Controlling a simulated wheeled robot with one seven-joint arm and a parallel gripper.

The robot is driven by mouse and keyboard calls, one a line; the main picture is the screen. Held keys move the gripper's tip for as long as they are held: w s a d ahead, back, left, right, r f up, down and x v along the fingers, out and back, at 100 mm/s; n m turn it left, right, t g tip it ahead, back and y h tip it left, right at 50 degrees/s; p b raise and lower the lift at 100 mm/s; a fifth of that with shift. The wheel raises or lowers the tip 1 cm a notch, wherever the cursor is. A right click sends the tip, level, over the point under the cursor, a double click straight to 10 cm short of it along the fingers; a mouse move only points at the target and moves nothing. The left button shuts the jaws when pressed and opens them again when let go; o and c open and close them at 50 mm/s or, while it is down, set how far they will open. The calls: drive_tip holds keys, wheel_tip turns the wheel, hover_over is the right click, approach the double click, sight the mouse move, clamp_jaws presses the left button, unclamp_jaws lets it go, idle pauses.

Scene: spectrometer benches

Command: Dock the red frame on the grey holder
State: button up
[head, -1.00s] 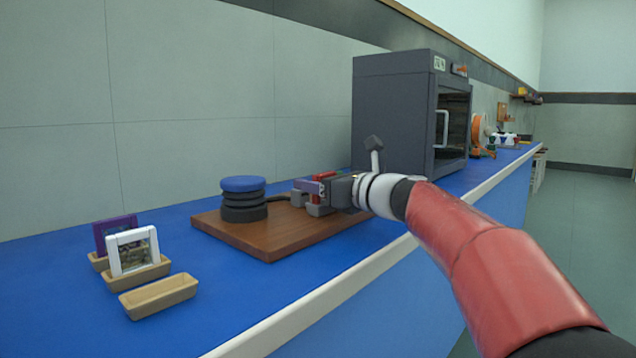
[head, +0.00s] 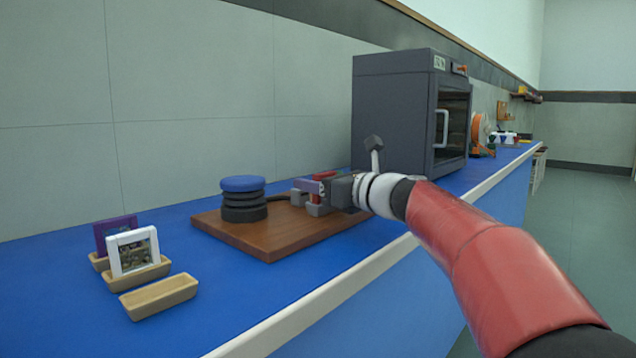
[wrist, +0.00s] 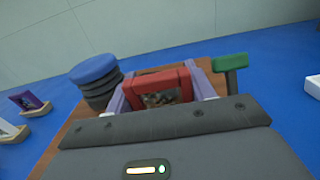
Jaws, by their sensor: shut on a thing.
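The red frame (wrist: 160,82) shows in the wrist view between the two purple fingers of my gripper (wrist: 155,98), which is shut on it. A dark, patterned surface shows through its opening. In the head view my gripper (head: 312,190) is low over the wooden board, and a bit of the red frame (head: 319,176) shows behind the near finger. Grey blocks (head: 318,210) sit low at the fingers. I cannot tell whether they are the grey holder or fingertips, nor whether the frame touches a holder, since the gripper hides that spot.
A stack of dark discs with a blue top (head: 242,186) stands left on the wooden board (head: 270,245). A green-topped post (wrist: 230,62) is right of the frame. Cartridges in wooden trays (head: 158,296) are at left. A dark oven-like cabinet (head: 392,115) stands behind.

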drive_tip(key=shift+f+b, duration=0.3)
drive_tip(key=shift+f, duration=0.2)
idle(0.7)
drive_tip(key=o, duration=0.7)
drive_tip(key=shift+d, duration=0.1)
drive_tip(key=shift+b+v, duration=0.85)
drive_tip(key=shift+v, duration=4.6)
